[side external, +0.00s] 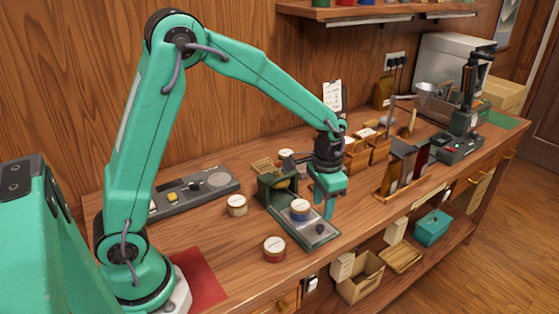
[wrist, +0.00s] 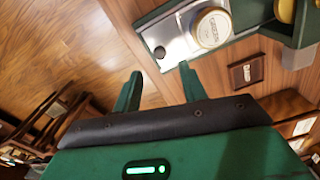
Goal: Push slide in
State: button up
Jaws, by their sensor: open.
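The slide is a silver metal plate (side external: 319,233) with a dark round knob (side external: 320,229), extending out of a green press (side external: 277,187) along its base. It also shows in the wrist view (wrist: 173,42), with its knob (wrist: 160,52). A round tin with a blue band and pale lid (side external: 299,209) sits on the slide, between the knob and the press; its lid shows in the wrist view (wrist: 211,28). My gripper (side external: 323,207) is open and empty, pointing down near the knob end. In the wrist view the fingertips (wrist: 160,70) appear just short of the knob; contact cannot be told.
A red-banded tin (side external: 274,249) and a pale tin (side external: 237,205) stand left of the press. A grey control panel (side external: 195,193) lies behind them. Wooden boxes (side external: 367,151) and a rack (side external: 402,174) stand to the right. The table's front edge is close to the slide's end.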

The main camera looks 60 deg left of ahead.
aim_at(320, 226)
jog(key=shift+f, duration=3.15)
grip_shut()
